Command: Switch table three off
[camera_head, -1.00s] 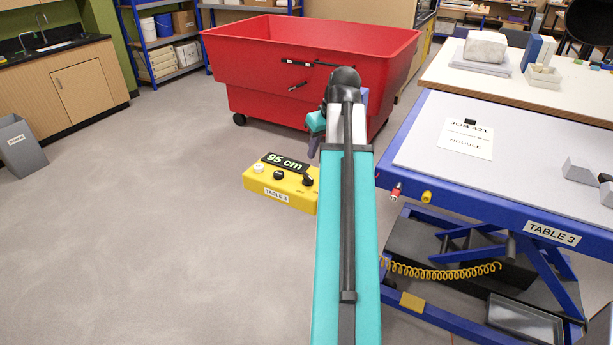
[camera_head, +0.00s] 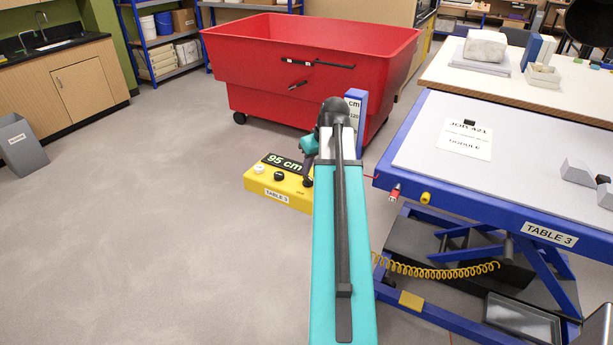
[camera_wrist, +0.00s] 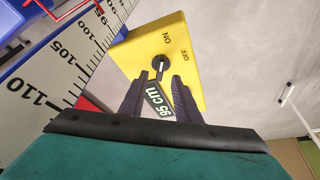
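A yellow control box (camera_head: 282,198) labelled TABLE 3 stands left of the blue lift table (camera_head: 550,233), which carries the same label. Its display (camera_head: 286,163) reads 95 cm. In the wrist view the yellow box (camera_wrist: 185,45) shows ON and OFF marks beside a black switch knob (camera_wrist: 160,63). My gripper (camera_wrist: 160,77) is open, its two dark fingers on either side of the knob's lower end. I cannot tell whether they touch it. In the head view my gripper (camera_head: 308,170) is over the box's right end, partly hidden by my arm.
A blue post with a centimetre scale (camera_head: 355,108) stands behind my wrist, and its scale (camera_wrist: 62,68) is close at left in the wrist view. A red bin (camera_head: 300,60) is behind. A yellow coiled hose (camera_head: 440,270) hangs under the table.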

